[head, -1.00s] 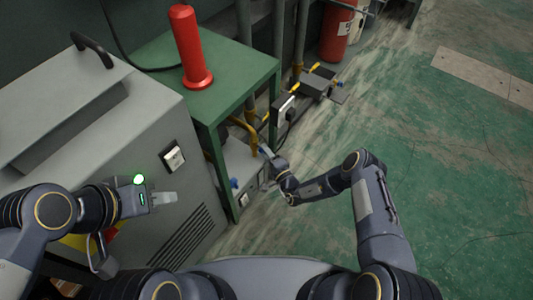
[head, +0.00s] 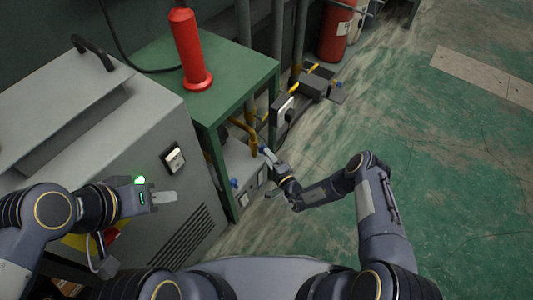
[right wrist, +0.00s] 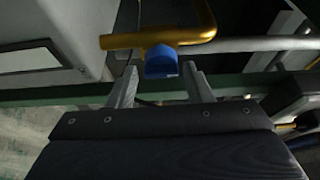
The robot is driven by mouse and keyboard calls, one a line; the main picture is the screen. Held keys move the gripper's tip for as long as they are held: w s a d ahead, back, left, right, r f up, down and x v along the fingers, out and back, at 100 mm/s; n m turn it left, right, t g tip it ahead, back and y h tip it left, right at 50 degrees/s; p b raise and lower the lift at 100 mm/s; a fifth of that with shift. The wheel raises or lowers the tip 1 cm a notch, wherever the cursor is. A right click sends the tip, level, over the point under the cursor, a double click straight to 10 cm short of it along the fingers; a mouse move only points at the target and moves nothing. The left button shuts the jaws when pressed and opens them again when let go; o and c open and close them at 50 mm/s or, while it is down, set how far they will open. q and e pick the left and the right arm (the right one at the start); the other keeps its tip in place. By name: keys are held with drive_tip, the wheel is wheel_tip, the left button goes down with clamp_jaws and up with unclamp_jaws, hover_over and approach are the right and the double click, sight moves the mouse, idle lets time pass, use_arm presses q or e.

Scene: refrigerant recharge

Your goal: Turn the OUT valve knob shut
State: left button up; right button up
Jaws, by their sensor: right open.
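My right gripper (right wrist: 158,70) is open, with one finger on each side of this knob and a visible gap to each. In the head view my right gripper (head: 267,154) reaches in beside the grey unit under the green table, and its fingers partly hide the area around the knob. A second blue knob (head: 234,183) shows lower left on that unit. I cannot read any OUT label. My left gripper (head: 164,197) is in front of the grey cabinet, away from the knobs.
The green table (head: 150,52) carries a red cylinder (head: 190,50). The large grey cabinet (head: 150,130) stands at left. A grey pipe (right wrist: 260,44) runs behind the knob in the right wrist view. The green floor at right is open.

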drive_tip(key=p+v, duration=0.1)
drive_tip(key=v, duration=0.4)
drive_tip(key=shift+s, duration=0.25)
